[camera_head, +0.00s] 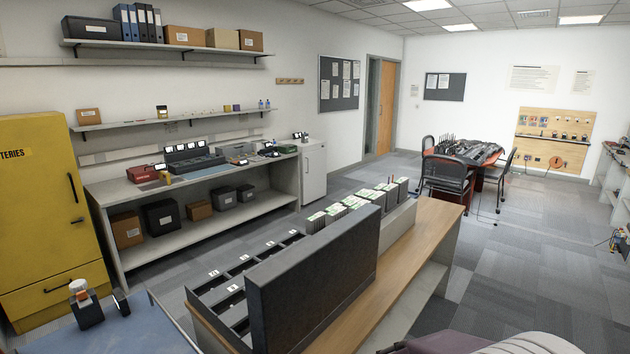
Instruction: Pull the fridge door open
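The small white fridge (314,172) stands on the floor at the right end of the long workbench, against the left wall. Its front door appears shut, with a small dark handle mark near its left edge. Small items stand on its top. The fridge is far from the camera, so fine detail of the door edge cannot be made out. Neither of my grippers shows in the head view.
A dark divider (315,283) and a wooden counter (412,262) with radios stand in front. A yellow cabinet (48,210) is at left, beside the workbench (131,191). Chairs surround a table at the back. Carpet (345,183) is clear right of the fridge.

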